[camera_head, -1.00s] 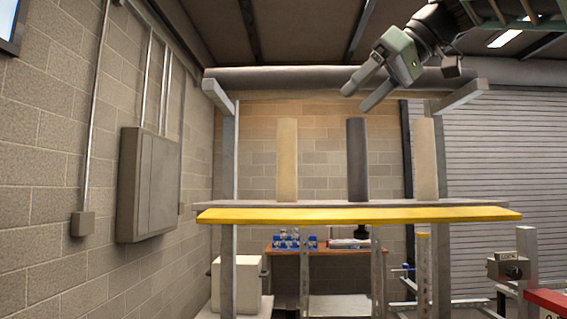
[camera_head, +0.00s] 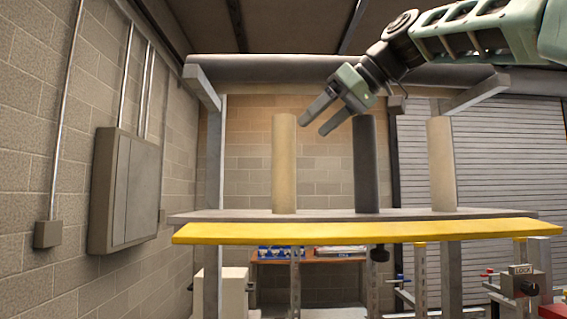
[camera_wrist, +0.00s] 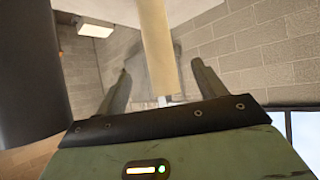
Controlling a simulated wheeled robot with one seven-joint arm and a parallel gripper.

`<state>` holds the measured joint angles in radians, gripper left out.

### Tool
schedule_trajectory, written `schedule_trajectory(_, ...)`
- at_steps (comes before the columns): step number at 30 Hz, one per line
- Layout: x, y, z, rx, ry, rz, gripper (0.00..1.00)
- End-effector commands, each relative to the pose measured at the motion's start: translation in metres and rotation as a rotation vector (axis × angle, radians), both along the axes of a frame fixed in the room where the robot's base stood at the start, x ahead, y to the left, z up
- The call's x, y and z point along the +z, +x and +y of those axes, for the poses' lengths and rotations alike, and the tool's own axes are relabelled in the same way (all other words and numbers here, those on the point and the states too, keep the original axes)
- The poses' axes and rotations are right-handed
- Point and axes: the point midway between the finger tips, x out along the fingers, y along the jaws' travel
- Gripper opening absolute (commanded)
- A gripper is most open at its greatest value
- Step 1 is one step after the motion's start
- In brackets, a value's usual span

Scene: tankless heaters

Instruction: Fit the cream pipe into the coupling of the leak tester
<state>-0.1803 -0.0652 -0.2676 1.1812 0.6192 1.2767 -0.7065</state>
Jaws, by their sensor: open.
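The cream pipe (camera_head: 284,165) stands upright at the left end of a high shelf. A dark grey pipe (camera_head: 367,170) stands in the middle, and a paler beige pipe (camera_head: 441,165) at the right. My gripper (camera_head: 312,127) is open and empty, its fingers slanting down left near the cream pipe's upper part. In the wrist view the cream pipe (camera_wrist: 157,45) shows between the open fingers, and the dark pipe (camera_wrist: 28,70) is at the left. The leak tester and its coupling cannot be made out for sure; a grey box marked LOCK (camera_head: 522,283) is at the lower right.
The shelf (camera_head: 330,215) has a yellow front edge (camera_head: 370,233). A thick horizontal duct (camera_head: 270,67) runs behind it. A grey wall cabinet (camera_head: 125,190) is on the left wall. A bench (camera_head: 310,261) with blue bins stands below and behind.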

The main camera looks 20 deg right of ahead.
Motion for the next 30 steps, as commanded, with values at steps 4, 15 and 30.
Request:
schedule_trajectory(4,-0.013,0.016,0.014,0.002,0.0,0.003,0.7)
schedule_trajectory(15,-0.03,0.04,0.03,0.003,0.0,0.005,0.7)
schedule_trajectory(30,-0.051,0.06,0.045,0.0,0.0,0.0,0.7)
